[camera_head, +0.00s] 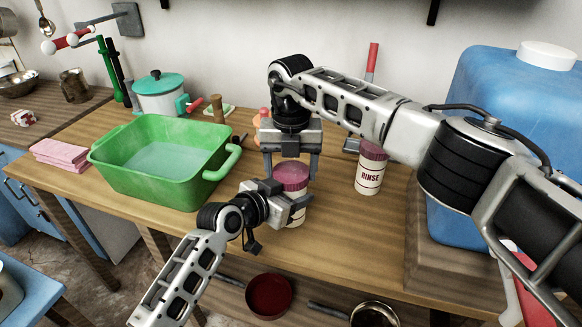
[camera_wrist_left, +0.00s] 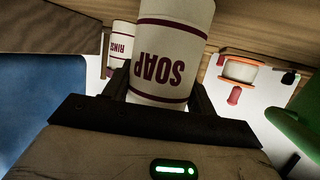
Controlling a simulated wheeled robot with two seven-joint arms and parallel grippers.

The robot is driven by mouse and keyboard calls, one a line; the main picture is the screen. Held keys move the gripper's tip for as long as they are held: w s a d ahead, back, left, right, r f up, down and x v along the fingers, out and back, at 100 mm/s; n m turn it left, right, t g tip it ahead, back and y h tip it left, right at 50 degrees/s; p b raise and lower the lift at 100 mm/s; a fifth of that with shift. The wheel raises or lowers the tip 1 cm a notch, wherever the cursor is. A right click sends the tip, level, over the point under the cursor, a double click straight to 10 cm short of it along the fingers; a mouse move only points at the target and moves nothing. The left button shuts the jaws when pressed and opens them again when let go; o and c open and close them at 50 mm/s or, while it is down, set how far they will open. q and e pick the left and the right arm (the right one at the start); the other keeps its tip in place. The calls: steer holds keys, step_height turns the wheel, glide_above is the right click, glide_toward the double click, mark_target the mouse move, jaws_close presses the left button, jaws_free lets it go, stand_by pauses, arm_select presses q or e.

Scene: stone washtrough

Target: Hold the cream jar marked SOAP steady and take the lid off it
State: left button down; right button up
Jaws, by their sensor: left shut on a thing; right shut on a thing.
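The cream jar marked SOAP (camera_wrist_left: 172,50) fills the middle of the left wrist view, where it appears upside down between the fingers of my left gripper (camera_wrist_left: 165,95). In the head view the jar stands upright on the wooden table, mostly hidden behind my left gripper (camera_head: 296,203), which is shut on its body from the front. Its dark pink lid (camera_head: 290,173) shows at the top. My right gripper (camera_head: 290,160) points down from above and is shut on the lid. I cannot tell whether the lid is still seated on the jar.
A second cream jar marked RINSE (camera_head: 369,172) stands to the right. A green basin (camera_head: 150,185) is to the left, with a white pot with a teal lid (camera_head: 160,95) behind it. A large blue container (camera_head: 510,95) is at the right. The table front is fairly clear.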

arm_select(q)
steer(key=shift+w+a, duration=0.15)
steer(key=shift+a, duration=0.1)
arm_select(e)
steer(key=o, duration=1.1)
steer(key=shift+d, duration=0.25)
steer(key=shift+a, duration=0.1)
arm_select(q)
steer(key=shift+d, duration=0.1)
arm_select(e)
step_height(320, 180, up, 4)
steer(key=shift+r, duration=0.35)
steer(key=shift+c, duration=0.5)
steer(key=r+m, duration=0.3)
steer(key=shift+a, duration=0.25)
step_height(320, 180, down, 8)
steer(key=shift+r, duration=0.2)
